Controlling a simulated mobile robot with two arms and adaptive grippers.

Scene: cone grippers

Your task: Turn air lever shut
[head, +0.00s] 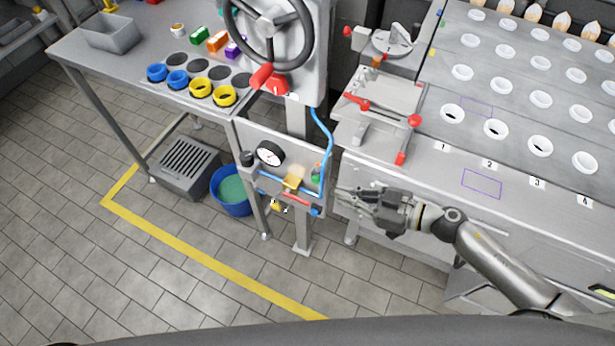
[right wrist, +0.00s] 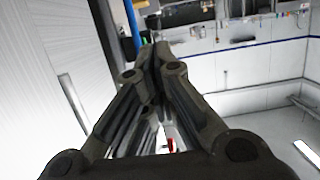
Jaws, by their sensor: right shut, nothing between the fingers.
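The air panel (head: 245,135) hangs below the table's end, with a round gauge (head: 270,153), a blue hose and small fittings. A red lever (head: 298,200) lies nearly level, slightly tilted, at its lower right, with a blue part at its right end. I take it for the air lever. My right gripper (head: 341,193) is just right of the panel, its fingers pointing left, shut and empty, apart from the lever. In the right wrist view the shut fingers (right wrist: 157,60) fill the middle; the lever cannot be made out there. My left gripper is not in view.
The bench (head: 400,150) with a red-handled clamp fixture is just above my right gripper. A blue bucket (head: 232,205) and grey grated box (head: 185,165) stand on the floor at left. A handwheel (head: 270,22) is above the panel. Tiled floor in front is clear.

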